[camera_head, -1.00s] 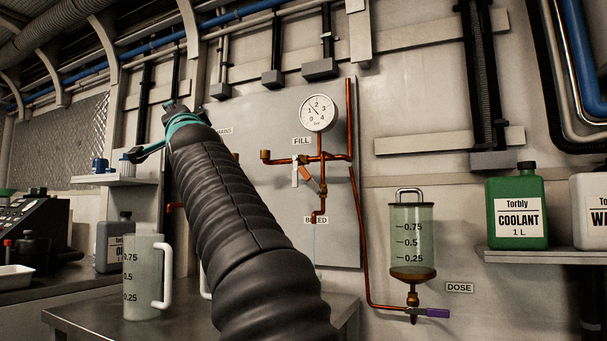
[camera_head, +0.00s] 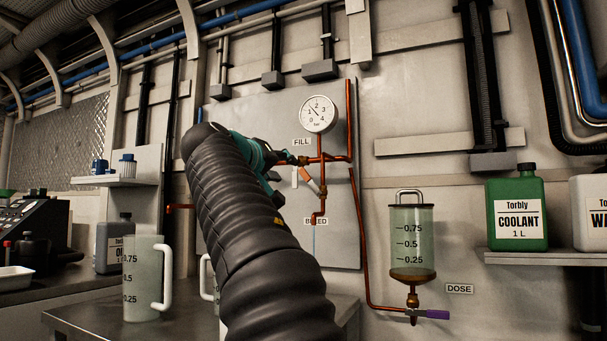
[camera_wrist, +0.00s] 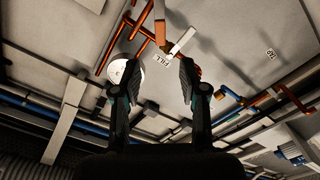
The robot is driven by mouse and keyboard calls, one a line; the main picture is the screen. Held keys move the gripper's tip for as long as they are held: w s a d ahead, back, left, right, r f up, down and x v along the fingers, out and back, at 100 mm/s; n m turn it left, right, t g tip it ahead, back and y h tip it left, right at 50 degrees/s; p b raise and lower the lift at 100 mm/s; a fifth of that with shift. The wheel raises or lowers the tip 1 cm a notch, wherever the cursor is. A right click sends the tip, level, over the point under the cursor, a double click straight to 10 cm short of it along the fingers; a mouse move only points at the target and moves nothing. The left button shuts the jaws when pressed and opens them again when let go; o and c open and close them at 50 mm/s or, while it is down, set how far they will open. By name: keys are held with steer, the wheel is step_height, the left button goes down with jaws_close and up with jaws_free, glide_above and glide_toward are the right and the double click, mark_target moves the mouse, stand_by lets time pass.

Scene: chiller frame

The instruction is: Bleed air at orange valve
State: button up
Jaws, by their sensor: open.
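The orange valve handle (camera_head: 313,182) slants down to the right on the copper pipework, above the BLEED label (camera_head: 315,221). A white valve handle (camera_head: 299,176) hangs just left of it, under the FILL label (camera_head: 301,142). My gripper (camera_head: 297,158) is at the pipework, just above and left of the orange handle. In the wrist view my gripper (camera_wrist: 160,64) is open, with nothing between its fingers. The white handle (camera_wrist: 182,40) is ahead of the fingertips there. A thin bluish line runs down below the BLEED outlet. Contact with the pipe cannot be told.
The pressure gauge (camera_head: 318,114) is just above my gripper. A dosing vessel (camera_head: 411,238) with a purple handle (camera_head: 437,314) hangs at right. A jug (camera_head: 145,280) stands on the metal table (camera_head: 85,322); another is partly hidden by my arm. Coolant (camera_head: 516,213) stands on the right shelf.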

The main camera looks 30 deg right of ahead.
mark_target(303, 173)
steer(key=p+x, duration=0.2)
steer(key=x, duration=1)
steer(key=shift+p, duration=0.4)
jaws_close()
